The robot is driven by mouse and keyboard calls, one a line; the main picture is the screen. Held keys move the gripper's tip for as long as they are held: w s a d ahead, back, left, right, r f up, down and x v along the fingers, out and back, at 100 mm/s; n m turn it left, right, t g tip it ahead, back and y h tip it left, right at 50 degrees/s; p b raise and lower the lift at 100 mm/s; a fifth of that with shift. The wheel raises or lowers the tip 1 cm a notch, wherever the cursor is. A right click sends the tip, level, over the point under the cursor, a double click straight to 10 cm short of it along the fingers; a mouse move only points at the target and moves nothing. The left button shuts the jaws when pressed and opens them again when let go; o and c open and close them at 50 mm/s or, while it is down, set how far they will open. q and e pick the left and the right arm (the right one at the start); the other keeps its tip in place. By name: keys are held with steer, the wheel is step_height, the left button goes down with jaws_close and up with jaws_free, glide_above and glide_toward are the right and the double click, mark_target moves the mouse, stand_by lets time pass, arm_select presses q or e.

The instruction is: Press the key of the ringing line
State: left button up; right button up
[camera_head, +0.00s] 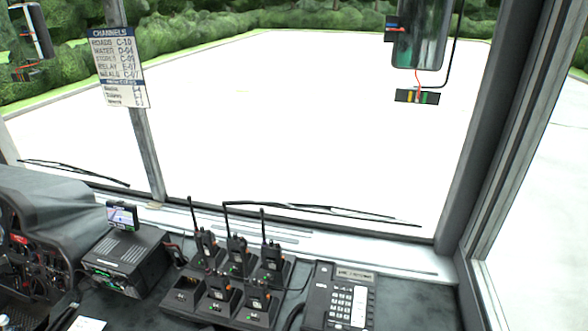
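A dark desk phone (368,312) sits on the dashboard, right of centre near the bottom edge. Its small display (355,275) at the top carries text too small to read. Pale keys (348,304) are grouped on its face. A black handset (318,298) lies along its left side. I cannot tell which line key, if any, is lit. The lower edge of the phone is close to the frame's bottom. Neither of my grippers shows in this view.
A charger rack with several radios (238,255) stands just left of the phone. A dark box unit (128,262) with a small screen is farther left. A channels card (118,68) hangs on the window post. Dashboard right of the phone (420,305) is clear.

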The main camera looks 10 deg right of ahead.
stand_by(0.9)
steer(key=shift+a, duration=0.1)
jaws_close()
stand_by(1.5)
